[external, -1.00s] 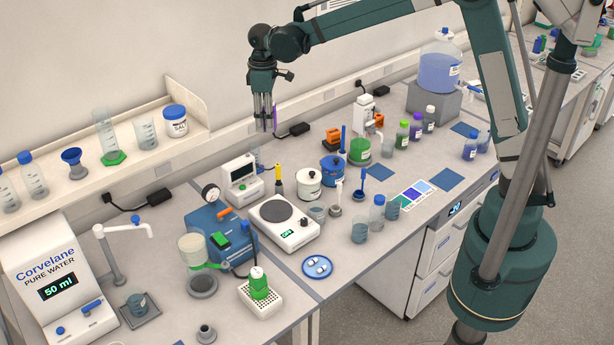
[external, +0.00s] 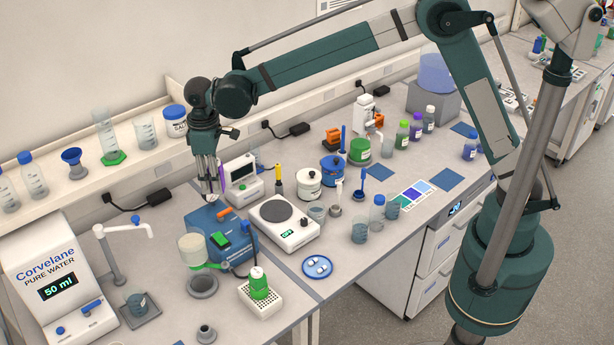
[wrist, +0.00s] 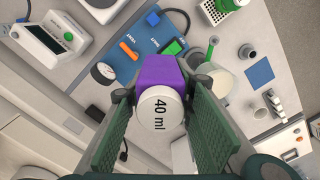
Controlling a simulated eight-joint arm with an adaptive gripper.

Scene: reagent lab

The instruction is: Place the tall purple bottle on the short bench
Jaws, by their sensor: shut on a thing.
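The tall purple bottle (wrist: 158,72) is between my gripper's two green-padded fingers in the wrist view, its white cap marked "40 ml" facing the camera. My gripper (wrist: 163,90) is shut on it. In the external view my gripper (external: 211,192) hangs fingers down at the back of the bench, with only a purple strip of the bottle (external: 221,173) showing beside the fingers. The bottle looks held above the bench, near the blue gauge device (external: 205,220). The left bench section (external: 170,325) meets the longer right section (external: 345,262) at a seam; which is called short is not marked.
The wall shelf (external: 120,170) with glassware is close on the left. Some bare surface shows on the left section between the tap and funnel stand.

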